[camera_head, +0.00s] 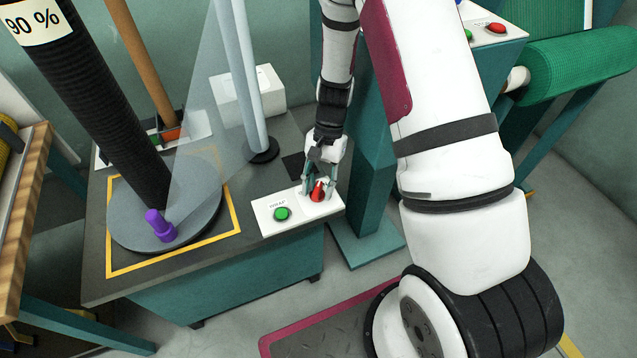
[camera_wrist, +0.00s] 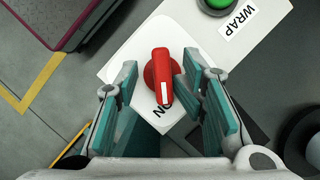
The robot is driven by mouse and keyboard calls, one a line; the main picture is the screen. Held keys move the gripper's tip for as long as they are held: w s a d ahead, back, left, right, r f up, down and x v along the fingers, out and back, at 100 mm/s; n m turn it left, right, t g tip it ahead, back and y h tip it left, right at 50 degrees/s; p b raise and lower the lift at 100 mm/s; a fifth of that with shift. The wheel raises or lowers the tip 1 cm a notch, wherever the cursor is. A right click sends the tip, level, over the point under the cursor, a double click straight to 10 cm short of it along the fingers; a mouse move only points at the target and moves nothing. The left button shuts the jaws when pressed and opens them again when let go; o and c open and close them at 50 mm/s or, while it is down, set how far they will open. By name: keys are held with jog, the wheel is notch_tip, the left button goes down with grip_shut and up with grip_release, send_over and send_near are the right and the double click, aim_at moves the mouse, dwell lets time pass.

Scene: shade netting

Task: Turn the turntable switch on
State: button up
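The red rotary switch (camera_wrist: 160,75) sits on a white control panel (camera_wrist: 185,35). Its handle has a white mark and points down in the wrist view, toward a partly covered label (camera_wrist: 160,112) that ends in N. My gripper (camera_wrist: 158,72) has its two teal-padded fingers apart, one on each side of the switch. The right finger is very close to the knob; I cannot tell if it touches. A gap shows on the left. In the head view my gripper (camera_head: 320,184) is over the red switch (camera_head: 318,193). The grey turntable (camera_head: 205,205) stands left of the panel.
A green WRAP button (camera_head: 282,213) is beside the switch on the same panel. A tall black roll (camera_head: 95,95) stands on the turntable near a purple peg (camera_head: 160,226). A grey pole (camera_head: 240,75) with clear film rises behind. Another button panel (camera_head: 480,30) is at upper right.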

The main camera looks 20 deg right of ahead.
aim_at(318, 187)
jog(key=shift+w+r, duration=0.1)
dwell(0.4)
jog(key=shift+r, duration=0.4)
notch_tip(318, 187, up, 9)
jog(key=shift+r, duration=0.1)
dwell(0.4)
